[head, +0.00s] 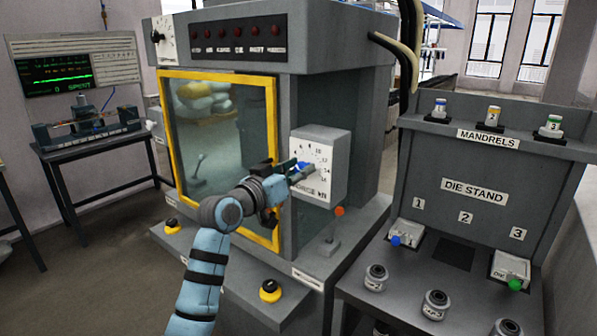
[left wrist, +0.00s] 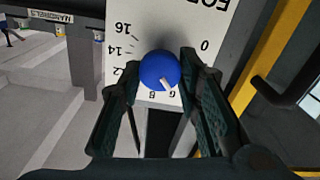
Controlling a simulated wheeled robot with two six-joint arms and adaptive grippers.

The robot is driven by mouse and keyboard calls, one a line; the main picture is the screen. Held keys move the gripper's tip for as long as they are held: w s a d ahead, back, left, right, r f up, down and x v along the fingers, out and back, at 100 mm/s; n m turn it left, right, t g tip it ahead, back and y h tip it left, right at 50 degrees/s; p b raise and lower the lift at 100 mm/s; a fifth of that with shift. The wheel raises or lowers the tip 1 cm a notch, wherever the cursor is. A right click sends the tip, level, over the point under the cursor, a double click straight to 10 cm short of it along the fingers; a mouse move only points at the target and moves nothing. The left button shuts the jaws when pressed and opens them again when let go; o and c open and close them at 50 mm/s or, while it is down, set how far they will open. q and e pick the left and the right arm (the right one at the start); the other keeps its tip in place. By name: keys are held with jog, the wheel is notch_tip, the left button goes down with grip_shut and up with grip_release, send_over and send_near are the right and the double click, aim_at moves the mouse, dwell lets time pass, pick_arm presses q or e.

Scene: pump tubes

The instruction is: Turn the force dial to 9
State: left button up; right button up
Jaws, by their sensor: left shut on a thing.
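The force dial is a light panel (head: 318,189) marked FORCE kN on the front of the grey machine. Its round blue knob (left wrist: 159,70) carries a white pointer mark, and the scale appears upside down in the left wrist view. There the mark points down and slightly right, toward the numerals near the lower edge; the exact reading is unclear. My left gripper (left wrist: 160,72) is shut on the knob, with one dark finger on each side. In the head view the left gripper (head: 296,174) partly hides the knob and the scale. My right gripper is not in view.
A yellow-framed window (head: 274,130) is left of the dial. An orange-tipped lever (head: 338,212) stands below it. A die stand (head: 410,170) with mandrels and dies is at the right.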

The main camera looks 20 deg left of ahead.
pick_arm(q)
jog(key=m+b, duration=0.1)
jog(key=m, duration=0.4)
jog(key=m+b, duration=0.1)
jog(key=m, duration=0.5)
jog(key=shift+s+d+f, duration=0.1)
jog(key=shift+d, duration=0.1)
dwell(0.4)
jog(key=o, duration=1.1)
